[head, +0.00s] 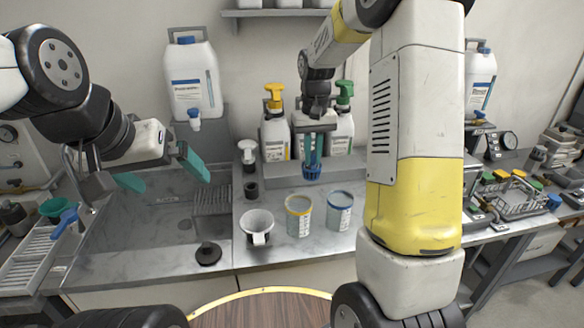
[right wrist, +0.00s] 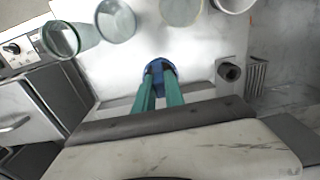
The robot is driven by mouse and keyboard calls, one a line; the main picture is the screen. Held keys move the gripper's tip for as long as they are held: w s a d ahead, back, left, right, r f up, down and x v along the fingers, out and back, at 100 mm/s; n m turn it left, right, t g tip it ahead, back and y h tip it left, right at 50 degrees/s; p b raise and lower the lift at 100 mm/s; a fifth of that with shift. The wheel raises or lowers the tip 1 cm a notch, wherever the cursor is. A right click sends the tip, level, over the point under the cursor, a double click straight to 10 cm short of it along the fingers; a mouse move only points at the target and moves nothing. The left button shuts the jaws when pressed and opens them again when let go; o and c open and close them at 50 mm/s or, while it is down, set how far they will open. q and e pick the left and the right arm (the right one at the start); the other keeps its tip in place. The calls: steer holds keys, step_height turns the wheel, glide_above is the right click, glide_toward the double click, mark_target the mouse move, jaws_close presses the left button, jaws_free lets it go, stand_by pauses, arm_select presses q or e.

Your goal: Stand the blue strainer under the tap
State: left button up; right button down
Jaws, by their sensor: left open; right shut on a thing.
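The blue strainer (head: 312,173) is a small blue basket gripped between the teal fingers of my right gripper (head: 312,154). It hangs above the back of the counter, in front of the white bottles. In the right wrist view the strainer (right wrist: 158,68) shows as a blue rim at the fingertips. My left gripper (head: 162,174) is open and empty over the sink area at the left. A white canister (head: 193,80) on the wall has a small tap (head: 194,119) at its bottom. Below it is a slotted drain grid (head: 212,201).
A grey curved faucet (head: 72,160) is at far left. Pump bottles (head: 275,135) stand behind.

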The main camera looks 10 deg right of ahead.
mark_target(311, 174)
steer(key=f, duration=0.6)
steer(key=shift+w+f, duration=0.3)
steer(key=shift+f, duration=2.15)
steer(key=shift+f, duration=0.15)
steer(key=c, duration=1.4)
jaws_free()
